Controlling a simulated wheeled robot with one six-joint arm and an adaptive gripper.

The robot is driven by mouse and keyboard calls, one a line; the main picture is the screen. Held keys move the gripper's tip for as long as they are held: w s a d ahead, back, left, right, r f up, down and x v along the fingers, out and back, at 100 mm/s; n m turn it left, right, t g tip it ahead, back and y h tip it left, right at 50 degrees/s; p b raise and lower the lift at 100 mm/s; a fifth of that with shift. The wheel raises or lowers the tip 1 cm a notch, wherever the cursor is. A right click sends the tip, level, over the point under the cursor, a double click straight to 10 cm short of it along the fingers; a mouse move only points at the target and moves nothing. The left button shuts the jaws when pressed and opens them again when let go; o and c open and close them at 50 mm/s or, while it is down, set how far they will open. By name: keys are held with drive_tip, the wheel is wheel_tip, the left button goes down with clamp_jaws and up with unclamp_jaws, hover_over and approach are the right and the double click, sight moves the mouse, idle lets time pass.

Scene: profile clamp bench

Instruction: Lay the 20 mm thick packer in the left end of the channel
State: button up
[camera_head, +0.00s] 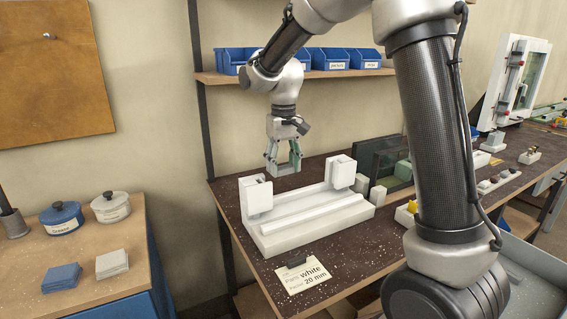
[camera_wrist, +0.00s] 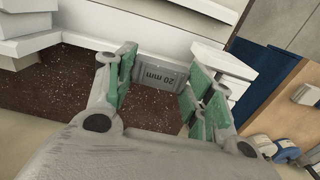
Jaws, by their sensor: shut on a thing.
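My gripper (camera_head: 284,166) hangs over the back of the bench, behind the white channel fixture (camera_head: 310,228). It is shut on a grey packer (camera_wrist: 160,76) marked "20 mm", which sits between the green finger pads in the wrist view. In the head view the packer is small and partly hidden by the fingers. The fixture has a long channel with a white block at each end: the left block (camera_head: 257,194) and the right block (camera_head: 341,171). The gripper with its packer is apart from the fixture. The fixture's white side also shows in the wrist view (camera_wrist: 220,60).
Small pale blocks (camera_head: 377,194) and upright dark panels (camera_head: 376,160) stand right of the fixture. Blue bins (camera_head: 330,58) sit on a shelf above. A wooden cabinet with tins (camera_head: 110,207) is at left.

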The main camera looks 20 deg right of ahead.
drive_tip(key=shift+f, duration=4.75)
drive_tip(key=o, duration=0.8)
drive_tip(key=shift+o, duration=0.2)
drive_tip(key=shift+r, duration=0.1)
drive_tip(key=shift+w+a+r, duration=0.1)
drive_tip(key=shift+r, duration=0.45)
drive_tip(key=shift+c, duration=0.2)
drive_tip(key=shift+o, duration=0.2)
drive_tip(key=shift+r, duration=3.4)
